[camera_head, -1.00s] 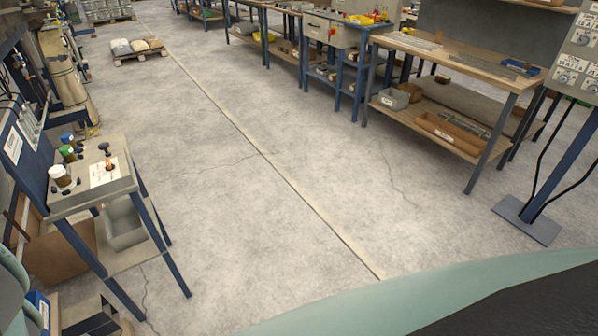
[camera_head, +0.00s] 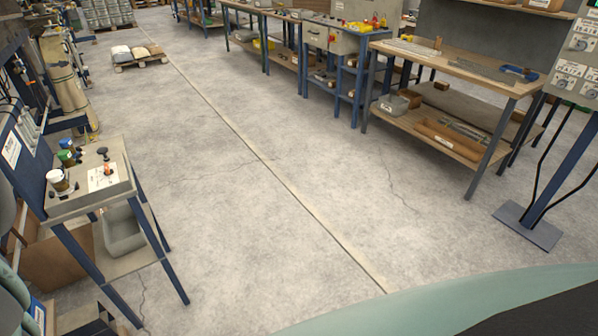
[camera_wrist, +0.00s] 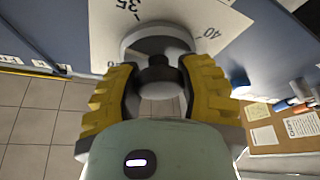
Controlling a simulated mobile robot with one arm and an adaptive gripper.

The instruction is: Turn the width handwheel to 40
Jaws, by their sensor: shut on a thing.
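Another mark at the left is mostly hidden by a finger. My gripper (camera_wrist: 160,66) has its yellow ribbed fingers on either side of the wheel and is shut on it. I cannot make out a pointer. The handwheel and gripper are not visible in the head view.
In the head view a slanted control stand (camera_head: 100,185) with jars is at the left, and workbenches (camera_head: 450,70) line the right. A post (camera_head: 565,170) stands at the far right. The floor (camera_head: 220,170) between is clear. A brown board (camera_wrist: 285,130) with papers and pens is right in the wrist view.

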